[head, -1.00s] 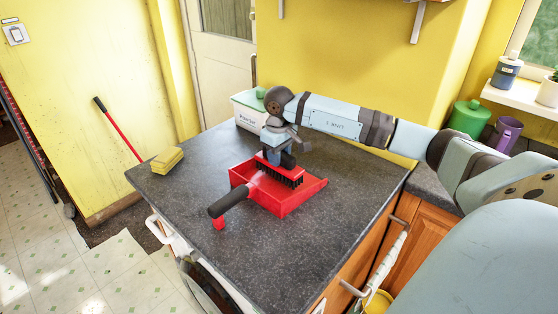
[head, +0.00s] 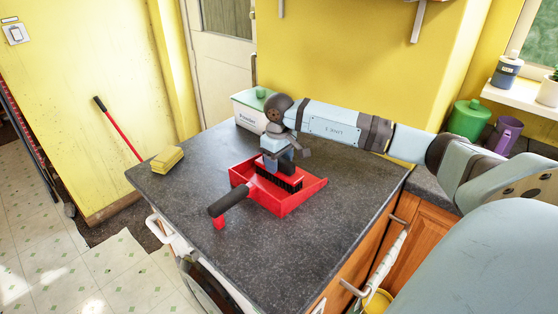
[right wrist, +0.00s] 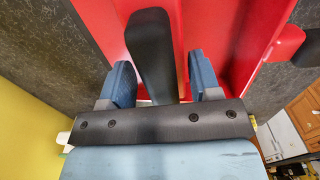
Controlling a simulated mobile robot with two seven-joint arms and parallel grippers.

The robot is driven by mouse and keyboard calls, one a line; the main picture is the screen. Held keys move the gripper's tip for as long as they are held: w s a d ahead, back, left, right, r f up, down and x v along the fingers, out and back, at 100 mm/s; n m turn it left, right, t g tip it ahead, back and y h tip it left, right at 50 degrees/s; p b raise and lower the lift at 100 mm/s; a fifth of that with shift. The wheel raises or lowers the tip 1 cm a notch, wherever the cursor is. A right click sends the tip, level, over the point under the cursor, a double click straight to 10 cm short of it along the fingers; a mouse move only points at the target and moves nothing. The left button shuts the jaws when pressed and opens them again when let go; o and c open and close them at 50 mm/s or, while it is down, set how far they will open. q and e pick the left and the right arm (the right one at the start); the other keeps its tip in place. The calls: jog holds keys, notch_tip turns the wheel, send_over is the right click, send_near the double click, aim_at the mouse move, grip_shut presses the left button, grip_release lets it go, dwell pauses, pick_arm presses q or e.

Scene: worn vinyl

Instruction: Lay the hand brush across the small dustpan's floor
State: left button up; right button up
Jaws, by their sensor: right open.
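The small red dustpan (head: 295,204) lies on the dark countertop, its dark-gripped handle (head: 230,200) pointing to the front left. The hand brush (head: 281,181), with black bristles, sits within the dustpan's walls, across its floor. Its upper part is partly hidden by my right gripper (head: 283,168). In the right wrist view, the dark brush handle (right wrist: 150,50) runs between the two blue fingers of my right gripper (right wrist: 155,80), with gaps on both sides. The gripper is open around it. The red dustpan (right wrist: 225,45) shows behind. My left gripper is out of view.
A yellow sponge-like block (head: 168,160) lies at the counter's left edge. A white box with a green lid (head: 250,112) stands at the back. A green canister (head: 468,119) and purple mug (head: 502,135) stand at the right. The counter's front is clear.

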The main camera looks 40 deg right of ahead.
notch_tip(320, 180, up, 12)
jog(key=shift+b, duration=0.4)
dwell(0.4)
